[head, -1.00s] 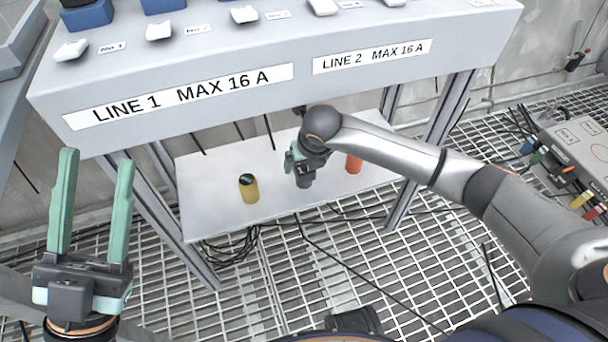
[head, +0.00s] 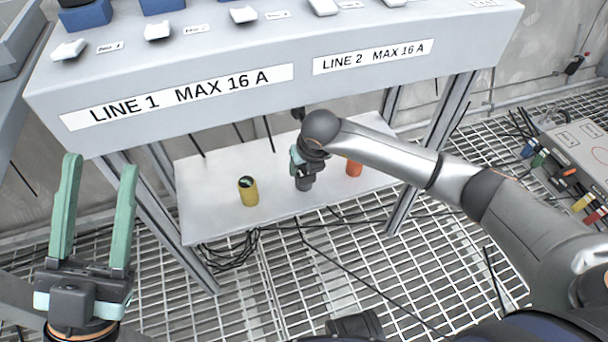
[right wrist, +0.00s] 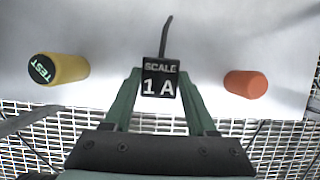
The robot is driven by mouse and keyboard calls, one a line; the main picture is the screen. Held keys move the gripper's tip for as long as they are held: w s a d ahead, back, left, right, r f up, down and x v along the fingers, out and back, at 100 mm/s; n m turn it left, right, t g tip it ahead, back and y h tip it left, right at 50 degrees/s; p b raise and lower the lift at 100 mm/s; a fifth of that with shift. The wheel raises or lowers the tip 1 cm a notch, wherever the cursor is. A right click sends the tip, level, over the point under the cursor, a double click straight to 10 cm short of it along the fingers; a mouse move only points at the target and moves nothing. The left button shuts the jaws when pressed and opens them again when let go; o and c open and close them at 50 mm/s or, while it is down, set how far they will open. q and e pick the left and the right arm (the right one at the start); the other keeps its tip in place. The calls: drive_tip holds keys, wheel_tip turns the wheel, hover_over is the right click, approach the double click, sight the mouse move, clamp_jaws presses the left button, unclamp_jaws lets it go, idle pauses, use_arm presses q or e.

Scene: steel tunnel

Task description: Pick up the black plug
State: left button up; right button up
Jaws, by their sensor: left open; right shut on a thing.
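The black plug (right wrist: 160,80) shows in the right wrist view as a black block marked "SCALE 1 A", with a dark cord running up from it. My right gripper (right wrist: 159,90) is shut on it, one green finger on each side. In the head view my right gripper (head: 296,160) is over the white shelf, between the yellow and orange cylinders, and its own body and arm largely hide the plug. I cannot tell whether the plug touches the shelf. My left gripper (head: 100,165) is open and empty at the left, its fingers pointing up.
A yellow cylinder (head: 248,192) marked "TEST" and an orange cylinder (head: 354,165) stand on the white shelf (head: 215,215). A grey panel (head: 300,80) with switches overhangs the shelf. Cables lie on the grating below. A grey box (head: 582,140) with coloured plugs is at the right.

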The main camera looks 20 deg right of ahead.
clamp_jaws()
drive_tip(key=shift+r, duration=0.15)
